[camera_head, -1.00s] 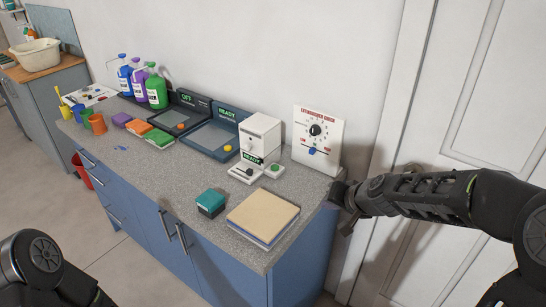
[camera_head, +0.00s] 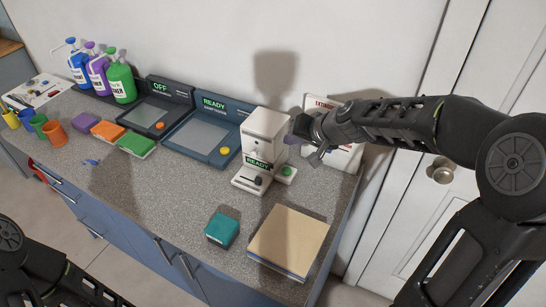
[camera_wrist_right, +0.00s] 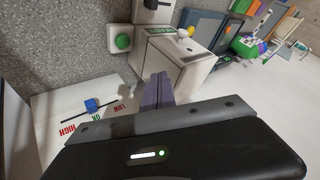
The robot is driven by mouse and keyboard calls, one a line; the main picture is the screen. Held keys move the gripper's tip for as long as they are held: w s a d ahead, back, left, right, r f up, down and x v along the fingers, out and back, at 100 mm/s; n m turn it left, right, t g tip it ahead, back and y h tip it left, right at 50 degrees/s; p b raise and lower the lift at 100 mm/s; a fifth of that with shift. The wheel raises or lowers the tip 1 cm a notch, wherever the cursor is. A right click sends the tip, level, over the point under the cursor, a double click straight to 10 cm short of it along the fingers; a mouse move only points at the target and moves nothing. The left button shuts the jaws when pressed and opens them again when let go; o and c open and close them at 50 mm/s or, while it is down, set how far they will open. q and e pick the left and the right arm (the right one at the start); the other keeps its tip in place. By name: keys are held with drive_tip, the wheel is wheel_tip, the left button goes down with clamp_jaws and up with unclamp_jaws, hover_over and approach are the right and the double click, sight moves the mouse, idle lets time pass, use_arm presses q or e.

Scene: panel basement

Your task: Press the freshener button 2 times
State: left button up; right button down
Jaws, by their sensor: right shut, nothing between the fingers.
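A white dispenser box (camera_head: 265,133) with a READY label stands on the counter near the wall. A green button (camera_head: 287,171) sits on a small white pad at its right foot. In the right wrist view, the green button (camera_wrist_right: 123,42) is on its pad beside the dispenser (camera_wrist_right: 180,55). No label I can read marks either as the freshener. My right gripper (camera_head: 291,140) is shut and empty, above the button and close to the dispenser's right side. Its fingers (camera_wrist_right: 158,88) show apart from the button in the wrist view. My left gripper is out of view.
A teal box (camera_head: 222,229) and a tan-topped block (camera_head: 290,240) lie in front. Two dark tray devices and pump bottles (camera_head: 121,79) stand to the left.

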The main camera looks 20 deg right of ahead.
sight(287, 171)
drive_tip(key=shift+w+a, duration=0.15)
drive_tip(key=shift+w, duration=0.25)
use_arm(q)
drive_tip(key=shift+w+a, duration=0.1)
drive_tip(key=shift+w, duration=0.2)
use_arm(e)
drive_tip(key=shift+s, duration=0.1)
